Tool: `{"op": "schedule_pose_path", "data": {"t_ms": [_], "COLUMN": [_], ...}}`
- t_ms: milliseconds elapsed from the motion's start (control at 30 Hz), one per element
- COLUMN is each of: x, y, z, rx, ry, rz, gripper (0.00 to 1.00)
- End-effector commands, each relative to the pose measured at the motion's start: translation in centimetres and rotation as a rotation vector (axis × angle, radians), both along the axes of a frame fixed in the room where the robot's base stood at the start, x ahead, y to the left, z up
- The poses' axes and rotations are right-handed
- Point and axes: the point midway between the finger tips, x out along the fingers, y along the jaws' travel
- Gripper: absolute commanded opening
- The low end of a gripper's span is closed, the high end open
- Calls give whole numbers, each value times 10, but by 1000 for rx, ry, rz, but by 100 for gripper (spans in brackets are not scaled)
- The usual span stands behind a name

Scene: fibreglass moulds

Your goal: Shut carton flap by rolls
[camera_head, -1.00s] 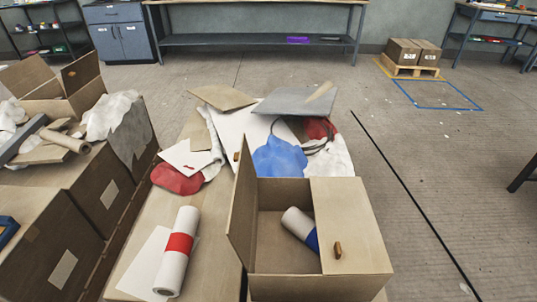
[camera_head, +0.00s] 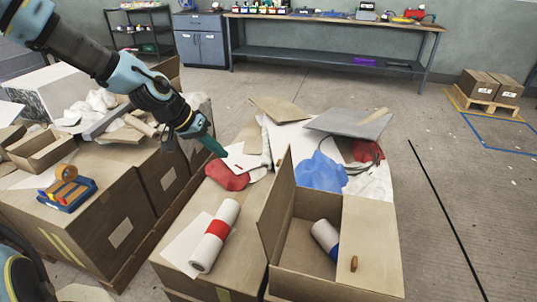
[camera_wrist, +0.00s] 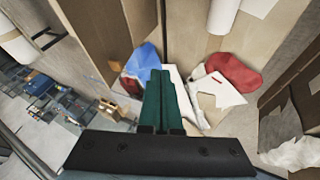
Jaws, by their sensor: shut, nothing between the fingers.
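The open cardboard carton (camera_head: 300,240) stands at the front of the table. Its left flap (camera_head: 277,215) stands upright with a small wooden knob on its top edge. Its right flap (camera_head: 368,245) lies flat over the right side and bears another wooden knob (camera_head: 354,263). A white roll with a blue band (camera_head: 325,236) lies inside. A white roll with a red band (camera_head: 215,236) lies on the table left of the carton. My gripper (camera_head: 217,149) is shut and empty, above and left of the carton, apart from it. Its green fingers (camera_wrist: 160,105) are together in the wrist view.
A red cloth (camera_head: 228,176), a blue cloth (camera_head: 320,172) and a grey board (camera_head: 347,124) lie behind the carton. Cluttered cardboard boxes (camera_head: 105,215) stand on the left, with a blue-and-orange device (camera_head: 68,190) on them.

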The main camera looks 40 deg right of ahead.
Motion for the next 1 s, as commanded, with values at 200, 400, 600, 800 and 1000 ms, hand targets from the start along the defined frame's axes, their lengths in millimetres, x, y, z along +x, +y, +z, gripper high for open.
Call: {"op": "schedule_pose_path", "data": {"t_ms": [200,400,600,800,1000], "x": [-6,-12,-21,-30,-52], "y": [-39,-54,-79,-102,-115], "z": [17,1,-29,-59,-51], "rx": [-110,-114,-112,-111,-111], "ry": [12,13,14,14,11], "rz": [-43,-48,-48,-46,-46], "gripper": [0,0,0,0,0]}}
